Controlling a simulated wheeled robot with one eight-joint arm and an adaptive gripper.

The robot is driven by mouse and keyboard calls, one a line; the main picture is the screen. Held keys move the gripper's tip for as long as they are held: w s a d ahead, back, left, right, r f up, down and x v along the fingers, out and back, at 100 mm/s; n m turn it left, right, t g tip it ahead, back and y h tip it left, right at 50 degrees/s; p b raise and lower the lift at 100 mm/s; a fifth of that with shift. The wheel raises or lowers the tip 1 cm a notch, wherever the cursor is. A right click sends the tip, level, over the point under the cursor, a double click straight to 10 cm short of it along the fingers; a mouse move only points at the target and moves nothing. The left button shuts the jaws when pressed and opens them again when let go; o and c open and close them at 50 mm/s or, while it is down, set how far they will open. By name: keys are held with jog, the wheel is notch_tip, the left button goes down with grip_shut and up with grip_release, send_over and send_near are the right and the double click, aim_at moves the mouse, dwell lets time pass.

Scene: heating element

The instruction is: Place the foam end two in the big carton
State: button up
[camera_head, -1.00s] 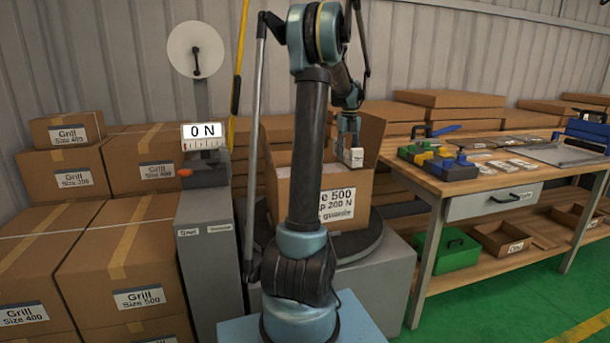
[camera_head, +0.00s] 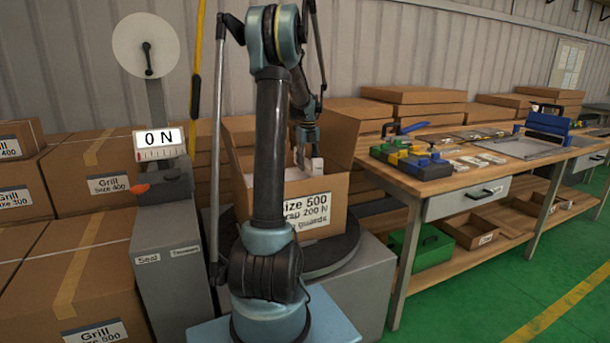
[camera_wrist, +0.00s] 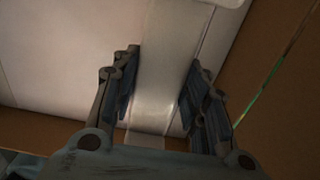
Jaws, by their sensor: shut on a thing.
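The big carton (camera_head: 327,189) stands open on a round dark turntable (camera_head: 340,248), its flaps raised. Its label shows "Size 500". My gripper (camera_head: 308,146) is low over the carton's opening. It is shut on a pale foam end (camera_head: 317,165), which hangs at the opening near the right side. In the wrist view my gripper (camera_wrist: 163,75) has its fingers on both sides of the pale foam (camera_wrist: 158,95). A broad white surface (camera_wrist: 55,50) lies beneath, beside brown cardboard. My arm and the front wall hide most of the carton's inside.
A force display (camera_head: 159,140) reading 0 N stands on a grey post at left, beside stacked grill cartons (camera_head: 100,240). A workbench (camera_head: 440,185) with tools, a green box (camera_head: 420,247) and trays is at right. Green floor is clear in front of it.

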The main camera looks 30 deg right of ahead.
aim_at(308, 172)
jog(key=shift+s+f, duration=0.1)
jog(key=shift+f, duration=2)
jog(key=o, duration=1)
jog(key=shift+f, duration=0.1)
notch_tip(308, 172, up, 12)
jog(key=shift+r, duration=0.15)
